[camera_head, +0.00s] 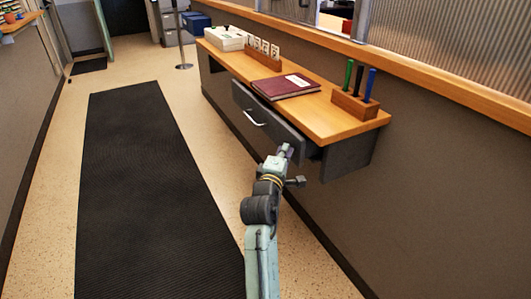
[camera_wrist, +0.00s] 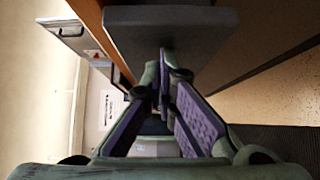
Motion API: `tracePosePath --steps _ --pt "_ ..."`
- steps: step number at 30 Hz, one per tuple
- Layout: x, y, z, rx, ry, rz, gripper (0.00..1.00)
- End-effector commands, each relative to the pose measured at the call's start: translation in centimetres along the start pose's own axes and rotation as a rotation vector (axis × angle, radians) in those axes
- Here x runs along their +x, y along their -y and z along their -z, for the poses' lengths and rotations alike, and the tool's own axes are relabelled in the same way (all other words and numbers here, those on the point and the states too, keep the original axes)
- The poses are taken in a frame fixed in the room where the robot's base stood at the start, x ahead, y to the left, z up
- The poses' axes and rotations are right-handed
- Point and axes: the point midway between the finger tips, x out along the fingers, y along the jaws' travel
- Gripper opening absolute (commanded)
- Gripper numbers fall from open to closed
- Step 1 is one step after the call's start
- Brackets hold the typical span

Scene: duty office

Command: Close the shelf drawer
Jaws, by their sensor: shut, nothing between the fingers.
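The shelf drawer (camera_head: 270,118) is dark grey with a pale bar handle (camera_head: 255,119). It sits under the wooden wall shelf (camera_head: 318,112) and stands out from it, partly open. My gripper (camera_head: 287,150) is shut and empty at the near end of the drawer front, below the shelf's front edge. I cannot tell whether it touches the drawer. In the wrist view my gripper's purple-padded fingers (camera_wrist: 163,80) come together just in front of a dark grey panel, which looks like part of the drawer or shelf unit. The drawer's inside is hidden.
On the shelf are a maroon book (camera_head: 286,86), a wooden pen holder (camera_head: 355,106), number cards (camera_head: 263,48) and a white box (camera_head: 225,38). A black mat (camera_head: 130,190) covers the clear floor at left. A barrier post (camera_head: 182,45) stands farther back.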

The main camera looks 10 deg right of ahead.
Motion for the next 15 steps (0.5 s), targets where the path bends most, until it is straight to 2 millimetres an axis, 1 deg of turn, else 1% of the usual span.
tracePosePath --steps 1,6,9,15 --pt "0.7 -0.2 -0.8 0.001 0.003 0.001 0.00" --pt "2.1 -0.1 -2.1 0.001 0.001 0.000 0.00" --pt "2.6 -0.1 -2.6 0.000 0.001 0.000 0.00" --pt "2.9 0.0 -3.0 0.000 0.001 -0.001 0.00"
